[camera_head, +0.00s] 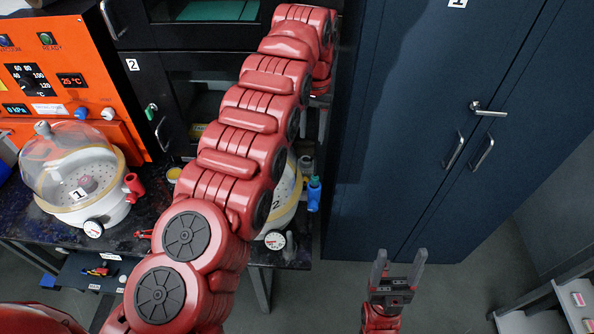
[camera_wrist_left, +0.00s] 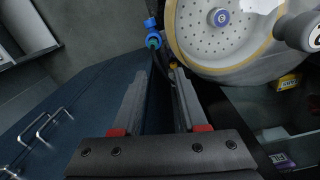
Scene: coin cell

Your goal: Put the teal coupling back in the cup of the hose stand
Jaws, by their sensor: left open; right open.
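A small teal piece (camera_head: 315,181), which looks like the coupling, sits at the top of a blue fitting (camera_head: 314,198) beside vessel 2. In the left wrist view the teal piece (camera_wrist_left: 153,41) shows as a ring at the end of the blue fitting (camera_wrist_left: 151,22). My left gripper (camera_wrist_left: 159,78) is open and empty, its fingertips apart from the teal piece. In the head view my left arm mostly hides it. My right gripper (camera_head: 398,262) is open and empty, low in front of the blue cabinet. I cannot make out the stand's cup clearly.
Vessel 2 (camera_wrist_left: 220,50) stands close to my left fingers. Vessel 1 (camera_head: 60,200) with a clear dome and red valve stands at the left on the dark bench. An orange control unit (camera_head: 100,60) is behind it.

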